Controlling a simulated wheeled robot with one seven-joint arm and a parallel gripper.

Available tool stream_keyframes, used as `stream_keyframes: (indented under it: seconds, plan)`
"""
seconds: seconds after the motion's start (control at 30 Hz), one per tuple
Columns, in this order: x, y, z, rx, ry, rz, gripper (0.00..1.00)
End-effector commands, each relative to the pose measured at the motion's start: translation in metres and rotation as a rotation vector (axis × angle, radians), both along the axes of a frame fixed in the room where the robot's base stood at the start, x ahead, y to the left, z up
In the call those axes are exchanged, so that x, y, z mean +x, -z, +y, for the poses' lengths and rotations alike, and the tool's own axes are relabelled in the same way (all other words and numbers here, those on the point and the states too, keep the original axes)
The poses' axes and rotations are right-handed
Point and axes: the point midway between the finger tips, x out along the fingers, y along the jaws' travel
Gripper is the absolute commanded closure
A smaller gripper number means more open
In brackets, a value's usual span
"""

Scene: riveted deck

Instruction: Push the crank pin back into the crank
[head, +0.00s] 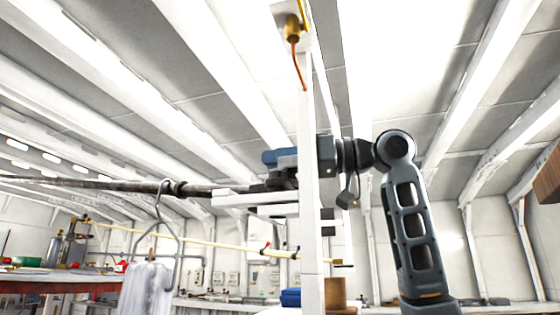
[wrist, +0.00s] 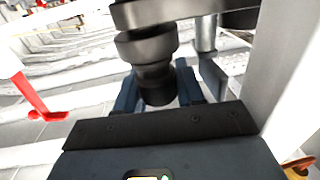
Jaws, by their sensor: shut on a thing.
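My gripper (head: 266,183) is beside a white post in the head view, and the post hides part of my wrist. In the wrist view, my gripper's blue fingers (wrist: 157,92) are on both sides of a dark, stepped round piece, which looks like the crank pin (wrist: 148,47). They are shut on its narrow end. A dark bar, seemingly the crank (wrist: 190,12), crosses above the stepped piece. I cannot tell how deep the pin sits in it.
The white post (head: 308,215) stands close to my arm. A long dark rod (head: 100,185) reaches in from the left, with a wire hanger (head: 161,225) and a white cloth (head: 147,290) below it. A red piece (wrist: 30,95) is left in the wrist view.

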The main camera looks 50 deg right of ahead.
Motion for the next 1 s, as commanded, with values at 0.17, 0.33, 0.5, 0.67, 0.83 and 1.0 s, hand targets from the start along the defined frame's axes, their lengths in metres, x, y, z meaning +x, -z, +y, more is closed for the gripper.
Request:
stream_keyframes:
  seconds: [0.17, 0.33, 0.5, 0.67, 0.83, 1.0]
  plan:
    - [0.0, 0.002, 0.0, 0.0, 0.0, 0.0, 0.57]
    - [0.0, 0.002, 0.0, -0.001, 0.0, 0.0, 0.4]
    - [0.0, 0.002, 0.001, -0.002, -0.003, -0.001, 0.33]
    - [-0.001, 0.002, 0.002, -0.004, -0.005, -0.001, 0.33]
    - [-0.003, 0.003, 0.002, -0.004, -0.006, 0.0, 0.33]
    - [-0.021, 0.003, -0.008, -0.004, -0.003, -0.003, 0.33]
